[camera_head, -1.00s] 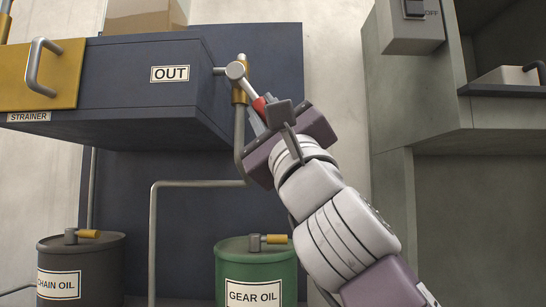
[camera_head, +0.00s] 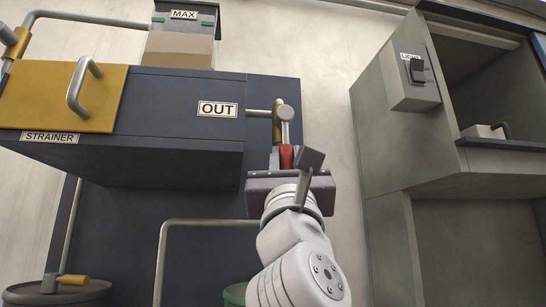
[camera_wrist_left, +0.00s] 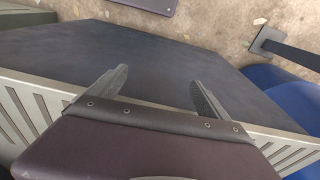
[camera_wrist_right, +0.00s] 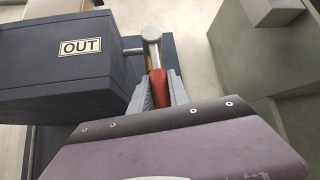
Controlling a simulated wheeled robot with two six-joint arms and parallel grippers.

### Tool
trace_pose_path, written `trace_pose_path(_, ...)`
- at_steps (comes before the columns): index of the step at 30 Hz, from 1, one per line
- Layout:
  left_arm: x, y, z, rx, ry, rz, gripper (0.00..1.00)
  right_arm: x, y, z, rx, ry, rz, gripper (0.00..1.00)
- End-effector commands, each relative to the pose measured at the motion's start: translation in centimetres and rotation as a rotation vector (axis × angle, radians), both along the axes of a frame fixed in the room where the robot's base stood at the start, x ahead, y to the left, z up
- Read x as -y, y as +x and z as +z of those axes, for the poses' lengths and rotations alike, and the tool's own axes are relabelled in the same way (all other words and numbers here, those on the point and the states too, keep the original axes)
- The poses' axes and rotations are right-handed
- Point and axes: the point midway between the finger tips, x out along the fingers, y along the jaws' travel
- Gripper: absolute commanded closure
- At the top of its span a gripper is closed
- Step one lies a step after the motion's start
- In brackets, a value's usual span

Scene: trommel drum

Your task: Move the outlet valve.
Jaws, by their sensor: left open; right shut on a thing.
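The outlet valve (camera_head: 278,122) sits on a short pipe right of the OUT label (camera_head: 217,109). It has a brass body, a grey round hub and a lever with a red grip (camera_head: 286,157). The lever hangs nearly straight down in the head view. My right gripper (camera_head: 287,163) is shut on the red grip, with a finger on each side. In the right wrist view, the red grip (camera_wrist_right: 160,86) shows between the grey fingers. My left gripper (camera_wrist_left: 158,83) is open and empty in its wrist view, and is outside the head view.
The dark tank carries a yellow strainer cover (camera_head: 100,98) with a handle. A grey cabinet (camera_head: 400,165) with a LIGHT switch (camera_head: 416,70) stands on the right. Drum tops (camera_head: 58,291) show at the lower edge. Bare wall lies between tank and cabinet.

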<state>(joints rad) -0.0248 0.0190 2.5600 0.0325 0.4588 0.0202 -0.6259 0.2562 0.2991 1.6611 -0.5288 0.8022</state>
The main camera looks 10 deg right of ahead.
Motion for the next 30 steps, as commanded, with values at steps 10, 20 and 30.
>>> trace_pose_path(10, 0.01, 0.00, 0.20, 0.000, 0.000, 0.000, 0.10, 0.18, -0.04, -0.04, 0.000, 0.043, 0.001, 1.00)
trace_pose_path(20, 0.00, 0.00, 0.16, 0.000, 0.000, 0.000, 0.10, 0.16, -0.01, -0.10, 0.000, 0.045, 0.003, 0.67)
trace_pose_path(30, 0.00, 0.00, 0.14, 0.000, 0.000, 0.000, 0.10, 0.20, -0.05, -0.09, 0.001, 0.043, 0.000, 0.57)
